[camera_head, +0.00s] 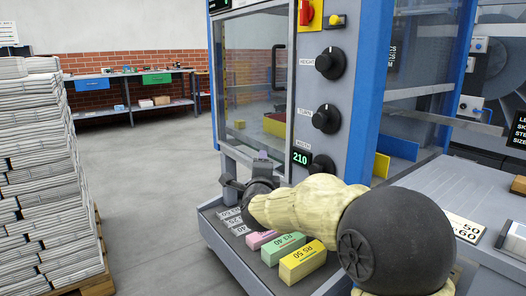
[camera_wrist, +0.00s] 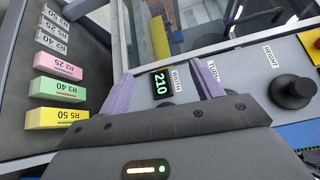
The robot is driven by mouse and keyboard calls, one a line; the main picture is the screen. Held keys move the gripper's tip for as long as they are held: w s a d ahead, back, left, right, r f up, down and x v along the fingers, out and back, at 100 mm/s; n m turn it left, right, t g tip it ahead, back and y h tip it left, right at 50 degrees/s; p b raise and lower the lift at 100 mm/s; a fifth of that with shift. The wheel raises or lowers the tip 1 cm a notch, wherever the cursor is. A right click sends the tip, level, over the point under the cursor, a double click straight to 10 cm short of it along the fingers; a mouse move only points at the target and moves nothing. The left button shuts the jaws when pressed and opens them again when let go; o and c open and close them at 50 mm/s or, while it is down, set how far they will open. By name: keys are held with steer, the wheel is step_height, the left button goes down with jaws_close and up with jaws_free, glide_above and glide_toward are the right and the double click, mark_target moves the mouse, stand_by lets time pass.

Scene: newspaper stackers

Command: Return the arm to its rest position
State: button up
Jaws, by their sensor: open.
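My arm (camera_head: 322,208), in a cream cover with a dark joint, reaches from the lower right in the head view. My gripper (camera_head: 258,158) is at its far end, low in front of the machine's control panel, and is partly hidden by the wrist. In the wrist view my gripper (camera_wrist: 162,72) shows two purple fingers spread apart with nothing between them. Behind the gap is the panel with the green 210 display (camera_wrist: 161,84). The display also shows in the head view (camera_head: 301,158), beside the width knob (camera_head: 321,166), which is partly behind my arm.
The height knob (camera_head: 331,63) and turns knob (camera_head: 326,118) protrude above. Newspaper stacks (camera_head: 38,170) stand left, with clear floor between.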

steer(key=s+d+f+n+g+p, duration=0.4)
steer(key=s+d+f+n+g, duration=0.15)
steer(key=s, duration=0.55)
steer(key=s+d+f+n+g+p, duration=0.3)
steer(key=s+d+f+n+g, duration=0.15)
steer(key=s+n, duration=0.4)
steer(key=s+d+f+n+g+p, duration=0.4)
steer(key=s+d+n+g, duration=0.15)
steer(key=s, duration=0.65)
steer(key=w+p+v, duration=0.3)
steer(key=p+v, duration=1.5)
steer(key=p, duration=0.1)
steer(key=w+r+p+v, duration=0.1)
steer(key=w+p+v, duration=0.3)
steer(key=p+v, duration=1.4)
steer(key=shift+s+r+p, duration=0.35)
steer(key=shift+r+p, duration=0.05)
steer(key=shift+r, duration=0.25)
steer(key=shift+d, duration=0.1)
